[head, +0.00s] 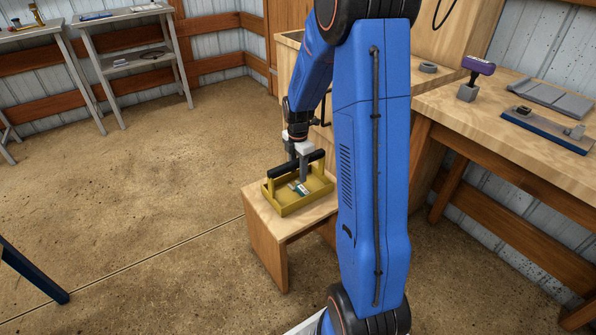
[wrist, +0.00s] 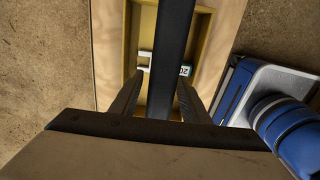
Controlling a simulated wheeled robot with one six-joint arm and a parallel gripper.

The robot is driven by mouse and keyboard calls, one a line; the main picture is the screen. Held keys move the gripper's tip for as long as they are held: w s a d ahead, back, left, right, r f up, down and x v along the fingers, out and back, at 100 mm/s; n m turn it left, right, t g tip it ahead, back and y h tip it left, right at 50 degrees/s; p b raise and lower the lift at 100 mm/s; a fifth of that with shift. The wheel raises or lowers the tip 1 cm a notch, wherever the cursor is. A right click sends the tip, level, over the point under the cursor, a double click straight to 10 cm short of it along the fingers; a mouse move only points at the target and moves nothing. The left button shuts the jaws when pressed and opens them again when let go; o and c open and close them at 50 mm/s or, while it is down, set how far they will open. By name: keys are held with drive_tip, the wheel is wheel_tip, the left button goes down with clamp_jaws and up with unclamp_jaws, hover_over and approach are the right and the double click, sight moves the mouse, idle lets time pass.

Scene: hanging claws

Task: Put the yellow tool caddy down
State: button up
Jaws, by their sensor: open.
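The yellow tool caddy (head: 290,206) rests on a low wooden stool (head: 265,242), with its black handle (head: 283,168) running across the top. Small items (head: 300,188) lie inside it. My gripper (head: 302,172) is at the handle, its fingers on either side of it. In the wrist view the handle (wrist: 172,60) passes between the two fingers of my gripper (wrist: 157,100), with gaps visible on both sides. My gripper is open. The caddy's yellow tray (wrist: 131,45) shows below the handle. My arm hides part of the stool in the head view.
Shelves (head: 130,58) stand at the back left. The dirt floor (head: 130,200) left of the stool is clear.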

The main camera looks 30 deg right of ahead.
wheel_tip(320, 180, up, 12)
drive_tip(key=shift+r, duration=0.1)
drive_tip(key=s+a+r+m+t, duration=0.1)
drive_tip(key=s+a+r+m, duration=0.2)
drive_tip(key=s, duration=0.7)
drive_tip(key=s+a+r+m+t, duration=0.2)
drive_tip(key=s+a+r+m, duration=0.2)
drive_tip(key=s+a+m, duration=0.3)
drive_tip(key=s+a+r+m+t, duration=0.1)
drive_tip(key=s+a+r+m, duration=0.2)
drive_tip(key=s, duration=1)
drive_tip(key=a+m, duration=0.2)
drive_tip(key=m, duration=0.3)
drive_tip(key=shift+a+r+t, duration=0.15)
drive_tip(key=shift+a+t, duration=0.25)
drive_tip(key=shift+s, duration=0.1)
drive_tip(key=shift+c, duration=1.3)
drive_tip(key=shift+d, duration=0.15)
